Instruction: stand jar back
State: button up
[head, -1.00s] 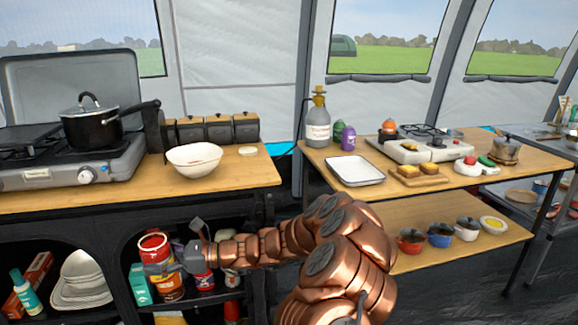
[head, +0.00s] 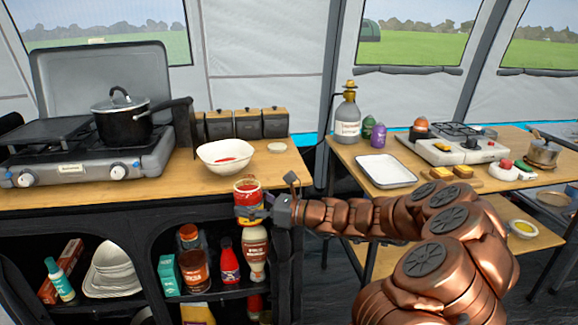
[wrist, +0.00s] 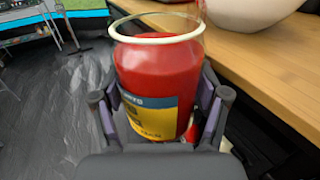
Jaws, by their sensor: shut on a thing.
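A glass jar (head: 248,192) of red sauce with a blue and yellow label is in my gripper (head: 252,212). In the wrist view the jar (wrist: 160,85) is upright or nearly so, its top open with a pale rim. The fingers of my gripper (wrist: 160,125) are shut on its two sides. The jar is in front of the wooden counter's front edge, near counter height, and apart from the shelf below. A white bowl (head: 212,158) with some red in it stands on the counter (head: 180,178), behind and left of the jar.
A stove (head: 60,165) with a black pot (head: 122,122) is at left. Dark canisters (head: 248,124) line the counter's back. Bare counter lies right of the bowl.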

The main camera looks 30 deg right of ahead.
jog(key=s+d+r+m+t+h+p, duration=0.4)
jog(key=s+d+r, duration=0.3)
jog(key=d+r, duration=0.5)
jog(key=shift+g+h, duration=0.4)
jog(key=shift+g, duration=0.2)
jog(key=w+d, duration=0.1)
jog(key=w, duration=0.3)
jog(key=w+d+f, duration=0.1)
jog(key=w+d, duration=0.1)
jog(key=w, duration=0.3)
jog(key=w+d, duration=0.2)
jog(key=w, duration=0.2)
jog(key=shift+w+f+p, duration=0.2)
jog(key=shift+w+p, duration=0.1)
jog(key=shift+p, duration=0.1)
jog(key=shift+w+d, duration=0.15)
jog(key=shift+w, duration=0.3)
jog(key=shift+w+f, duration=0.1)
jog(key=shift+f, duration=1.65)
jog(key=o, duration=1.7)
jog(key=shift+f, duration=0.15)
jog(key=shift+o, duration=0.2)
